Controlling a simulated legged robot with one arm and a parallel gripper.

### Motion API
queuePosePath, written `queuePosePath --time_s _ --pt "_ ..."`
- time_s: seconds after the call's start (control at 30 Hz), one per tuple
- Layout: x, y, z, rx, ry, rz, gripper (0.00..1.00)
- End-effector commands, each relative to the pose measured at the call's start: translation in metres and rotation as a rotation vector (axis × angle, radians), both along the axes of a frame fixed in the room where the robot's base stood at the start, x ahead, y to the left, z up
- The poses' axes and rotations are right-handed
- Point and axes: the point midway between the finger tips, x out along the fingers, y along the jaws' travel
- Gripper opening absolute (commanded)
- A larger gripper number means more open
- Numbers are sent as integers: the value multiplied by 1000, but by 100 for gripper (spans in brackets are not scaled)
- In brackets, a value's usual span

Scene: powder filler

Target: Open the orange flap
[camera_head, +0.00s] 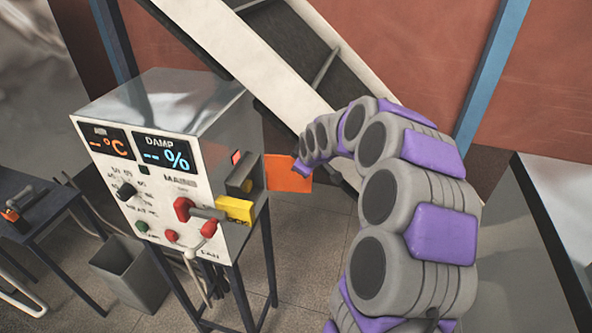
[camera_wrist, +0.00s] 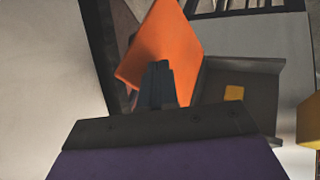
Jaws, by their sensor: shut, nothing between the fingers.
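The orange flap (camera_head: 288,173) stands out from the right side of the metal control box (camera_head: 180,110). It looks swung away from a dark recess (camera_head: 240,180) in that side. In the wrist view the flap (camera_wrist: 165,40) shows as a tilted orange panel, with the open grey recess (camera_wrist: 240,95) to its right and a small yellow patch inside. My gripper (camera_wrist: 158,72) is shut and empty, its dark fingertips overlapping the flap's lower part. I cannot tell whether they touch it. In the head view my gripper (camera_head: 300,170) is at the flap's upper right edge.
A sloped conveyor (camera_head: 300,75) runs behind. A grey bin (camera_head: 130,272) and a dark table (camera_head: 50,225) stand at the left.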

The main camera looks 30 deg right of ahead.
Motion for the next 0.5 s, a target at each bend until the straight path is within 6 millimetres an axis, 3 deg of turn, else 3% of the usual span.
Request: queuePosePath --time_s 0.5 --pt "2 -5 0 0 2 -4 0"
